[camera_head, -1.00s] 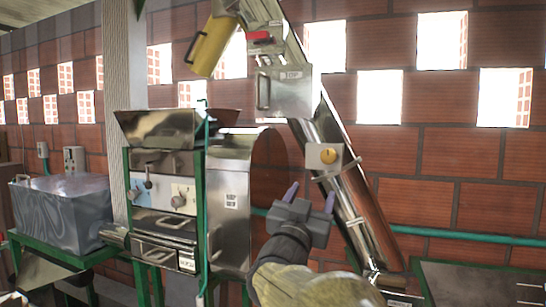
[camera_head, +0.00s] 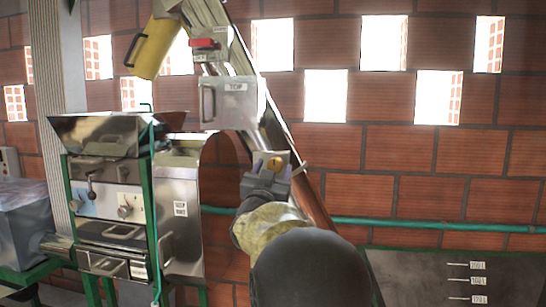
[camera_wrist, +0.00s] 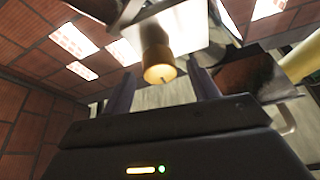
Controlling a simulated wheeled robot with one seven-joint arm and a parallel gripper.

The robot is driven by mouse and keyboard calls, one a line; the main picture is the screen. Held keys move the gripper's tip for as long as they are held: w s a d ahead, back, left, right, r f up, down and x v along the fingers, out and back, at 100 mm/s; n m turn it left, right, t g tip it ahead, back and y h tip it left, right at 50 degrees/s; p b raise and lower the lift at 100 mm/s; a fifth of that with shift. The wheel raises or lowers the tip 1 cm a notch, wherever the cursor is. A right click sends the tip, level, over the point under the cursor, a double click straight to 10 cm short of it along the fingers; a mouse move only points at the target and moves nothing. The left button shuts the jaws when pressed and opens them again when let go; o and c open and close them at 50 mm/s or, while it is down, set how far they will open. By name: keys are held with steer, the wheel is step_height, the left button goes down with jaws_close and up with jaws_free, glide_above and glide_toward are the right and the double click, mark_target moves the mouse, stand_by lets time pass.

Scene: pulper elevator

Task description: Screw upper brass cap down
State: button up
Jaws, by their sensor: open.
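The brass cap (camera_head: 274,163) sits on a steel box-like fitting on the inclined elevator tube, below the panel marked TOP. In the wrist view the brass cap (camera_wrist: 156,52) is a short round cylinder on a shiny plate. My gripper (camera_head: 270,171) is right in front of the cap in the head view and covers part of the fitting. In the wrist view my gripper (camera_wrist: 163,75) is open, with one finger to each side of the cap's end. I see no contact, and the fingers' depth along the cap is unclear.
The steel TOP panel (camera_head: 234,102), a red handle (camera_head: 203,43) and a yellow cylinder (camera_head: 154,46) are above. The pulper hopper (camera_head: 105,133) stands left. A green pipe (camera_head: 430,225) runs along the brick wall. A dark labelled panel (camera_head: 430,278) is low at right.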

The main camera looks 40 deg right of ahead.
steer(key=shift+p+x, duration=0.35)
steer(key=shift+x, duration=0.75)
steer(key=shift+c, duration=0.5)
steer(key=c, duration=0.9)
